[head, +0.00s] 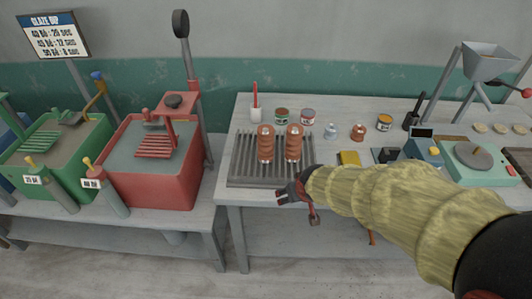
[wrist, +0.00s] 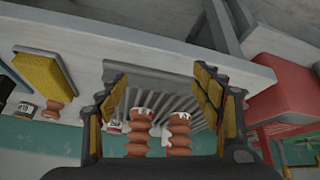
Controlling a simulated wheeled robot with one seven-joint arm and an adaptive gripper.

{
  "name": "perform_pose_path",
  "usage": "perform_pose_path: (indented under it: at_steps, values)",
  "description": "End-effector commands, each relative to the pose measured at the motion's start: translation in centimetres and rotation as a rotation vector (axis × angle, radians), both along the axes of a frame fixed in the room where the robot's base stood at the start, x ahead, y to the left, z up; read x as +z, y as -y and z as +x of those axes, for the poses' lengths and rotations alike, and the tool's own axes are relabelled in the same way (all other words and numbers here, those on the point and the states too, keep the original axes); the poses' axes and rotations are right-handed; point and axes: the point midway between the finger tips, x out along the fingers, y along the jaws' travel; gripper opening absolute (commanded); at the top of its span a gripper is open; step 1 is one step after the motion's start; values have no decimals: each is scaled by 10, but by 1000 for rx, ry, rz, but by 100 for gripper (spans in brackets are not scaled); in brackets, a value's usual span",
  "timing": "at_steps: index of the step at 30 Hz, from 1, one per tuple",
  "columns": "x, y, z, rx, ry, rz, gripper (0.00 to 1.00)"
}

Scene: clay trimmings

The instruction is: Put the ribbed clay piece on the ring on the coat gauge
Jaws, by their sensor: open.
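Two orange-brown ribbed clay pieces with pale tops, a left one (head: 265,145) and a right one (head: 293,145), stand upright on a grey slatted rack (head: 240,180). Both also show between my fingers in the wrist view (wrist: 138,138) (wrist: 180,138), beyond the fingertips. My gripper (head: 282,196) is open and empty at the rack's front edge, nearer than the pieces. Its spread fingers frame the rack in the wrist view (wrist: 162,88). A green device with a round grey disc (head: 473,154) is at the right; I cannot tell whether it is the coat gauge, and no ring is clear.
A yellow block (head: 349,158), a small brown ribbed item (head: 358,132) and a pale one (head: 331,130) stand right of the rack. Cans (head: 308,115) and a white cup (head: 256,114) stand behind it. A red tank (head: 150,185) is left across a gap.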

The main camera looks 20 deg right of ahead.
Motion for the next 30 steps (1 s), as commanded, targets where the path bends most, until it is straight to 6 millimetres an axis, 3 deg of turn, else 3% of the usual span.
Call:
perform_pose_path:
  at_steps: [1,5,8,12,18,30]
  values:
    - [-16,0,19,11,48,2,66]
    - [-19,-7,67,46,216,17,66]
    - [1,-16,98,75,354,37,66]
    - [44,-28,130,108,534,65,66]
    - [68,-35,143,118,636,92,66]
    - [52,-37,181,114,636,96,66]
